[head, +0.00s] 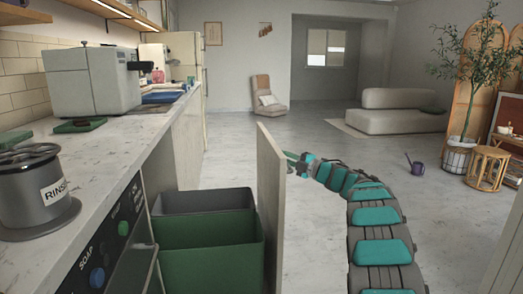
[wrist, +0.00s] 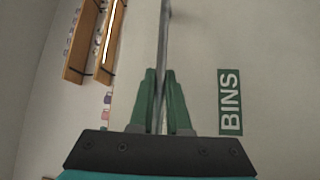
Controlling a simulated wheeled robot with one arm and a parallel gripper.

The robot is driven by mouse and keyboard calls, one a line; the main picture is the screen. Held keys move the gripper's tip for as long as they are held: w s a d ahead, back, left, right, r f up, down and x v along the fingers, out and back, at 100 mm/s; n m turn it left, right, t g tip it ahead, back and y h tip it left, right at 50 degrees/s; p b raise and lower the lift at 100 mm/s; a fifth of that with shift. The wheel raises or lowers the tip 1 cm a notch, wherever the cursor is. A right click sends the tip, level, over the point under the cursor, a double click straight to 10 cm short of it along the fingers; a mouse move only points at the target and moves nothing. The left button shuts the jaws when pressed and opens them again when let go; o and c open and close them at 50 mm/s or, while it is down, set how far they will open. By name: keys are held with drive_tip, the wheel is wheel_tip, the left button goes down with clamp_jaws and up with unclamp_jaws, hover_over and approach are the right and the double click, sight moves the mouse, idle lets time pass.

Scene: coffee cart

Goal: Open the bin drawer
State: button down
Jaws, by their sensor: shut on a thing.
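The bin drawer stands pulled out from the counter, with its pale front panel (head: 270,195) upright. A green bin (head: 210,255) and a dark grey bin (head: 205,200) show behind the panel. My gripper (head: 291,158) is at the outer face of the panel near its top. In the wrist view, the green fingers of my gripper (wrist: 163,85) are shut on a thin grey strip of the drawer (wrist: 163,40); I cannot tell if it is a handle or an edge. A green BINS label (wrist: 230,102) shows to the right of the fingers.
The marble counter (head: 110,150) runs along the left, with a coffee machine (head: 92,80) and a rinser (head: 38,185) on it. The floor (head: 300,130) beyond the drawer is open. A sofa (head: 400,115) and a potted tree (head: 468,100) stand farther off.

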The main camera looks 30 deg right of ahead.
drive_tip(key=shift+s+d+p, duration=0.25)
drive_tip(key=shift+s+d, duration=0.05)
drive_tip(key=shift+d, duration=0.6)
drive_tip(key=shift+s+d+p, duration=0.25)
drive_tip(key=shift+d, duration=0.65)
drive_tip(key=c, duration=0.9)
unclamp_jaws()
drive_tip(key=shift+w, duration=0.1)
drive_tip(key=b+v, duration=0.1)
drive_tip(key=v, duration=0.6)
drive_tip(key=shift+s+d+f, duration=0.1)
drive_tip(key=shift+s, duration=0.3)
drive_tip(key=shift+s+d, duration=0.1)
